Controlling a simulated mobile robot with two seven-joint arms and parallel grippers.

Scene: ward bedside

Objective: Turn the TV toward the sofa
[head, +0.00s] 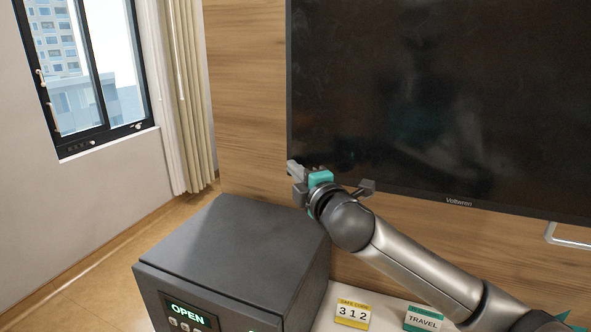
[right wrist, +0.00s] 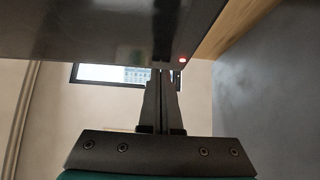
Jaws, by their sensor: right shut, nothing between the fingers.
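The TV (head: 430,90) is a large dark screen in front of the wood wall panel, with its lower left corner near my right gripper. My right gripper (head: 292,168) is shut and empty at the TV's left edge, just above the lower corner. In the right wrist view, the closed fingers (right wrist: 160,85) reach up to the TV's dark panel (right wrist: 90,30), near a small red light. I cannot tell whether they touch it. The sofa and my left gripper are not in view.
A dark grey safe (head: 235,245) with a lit OPEN display stands below the gripper. A yellow safe-code card (head: 353,313) and a green travel card (head: 424,318) are on the white surface beside it. A window (head: 90,70) and curtain (head: 185,95) are at left, with clear floor below.

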